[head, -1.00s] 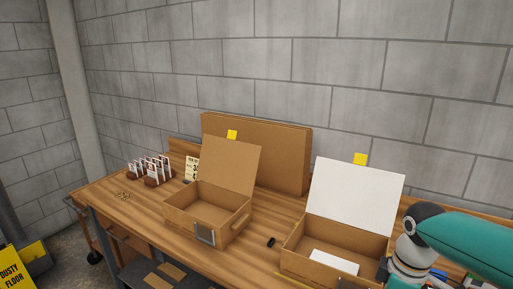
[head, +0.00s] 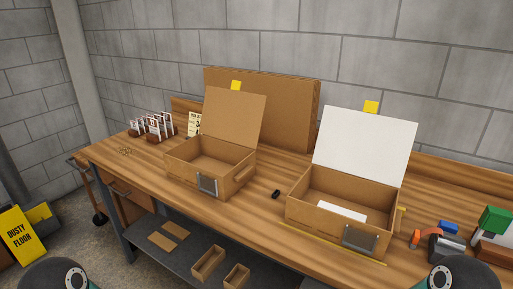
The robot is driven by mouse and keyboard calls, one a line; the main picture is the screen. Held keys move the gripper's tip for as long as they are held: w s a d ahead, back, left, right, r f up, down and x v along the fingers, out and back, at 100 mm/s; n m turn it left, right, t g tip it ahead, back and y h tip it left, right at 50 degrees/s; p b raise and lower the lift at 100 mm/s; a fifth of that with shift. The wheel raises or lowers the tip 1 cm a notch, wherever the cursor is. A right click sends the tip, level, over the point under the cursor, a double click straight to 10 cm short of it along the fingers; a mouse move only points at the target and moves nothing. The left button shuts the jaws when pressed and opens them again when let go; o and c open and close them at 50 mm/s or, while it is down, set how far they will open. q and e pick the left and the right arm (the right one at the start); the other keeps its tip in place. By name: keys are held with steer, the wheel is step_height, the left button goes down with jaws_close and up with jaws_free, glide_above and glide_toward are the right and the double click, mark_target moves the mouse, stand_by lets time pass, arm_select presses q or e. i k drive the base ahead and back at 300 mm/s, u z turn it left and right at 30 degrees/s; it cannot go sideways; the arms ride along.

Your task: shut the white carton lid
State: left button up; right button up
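The white carton lid (head: 365,146) stands open, tilted slightly back, at the rear edge of the right cardboard carton (head: 306,213). A yellow tab (head: 371,107) sticks up from the lid's top edge. The carton is open at the top, with a grey plate (head: 360,237) on its front. A flat white piece (head: 341,211) lies inside. Only rounded dark and teal parts of my arms show at the bottom left and bottom right. Neither gripper's fingers are in view, and nothing of mine touches the lid.
A second carton (head: 190,174) with an open brown lid (head: 235,118) stands to the left. A small black object (head: 276,194) lies between the cartons. A large brown board (head: 290,100) leans against the wall behind.

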mark_target(367, 143)
steer(key=u, duration=1.3)
steer(key=i, duration=0.15)
steer(key=z, duration=2.75)
steer(key=i, duration=0.1)
steer(key=z, duration=1.35)
steer(key=k, duration=1.1)
steer(key=u, duration=0.65)
steer(key=i, duration=0.95)
steer(key=u, duration=0.9)
steer(key=i, duration=0.3)
steer(key=u, duration=0.15)
steer(key=k, duration=0.5)
steer(key=z, duration=0.05)
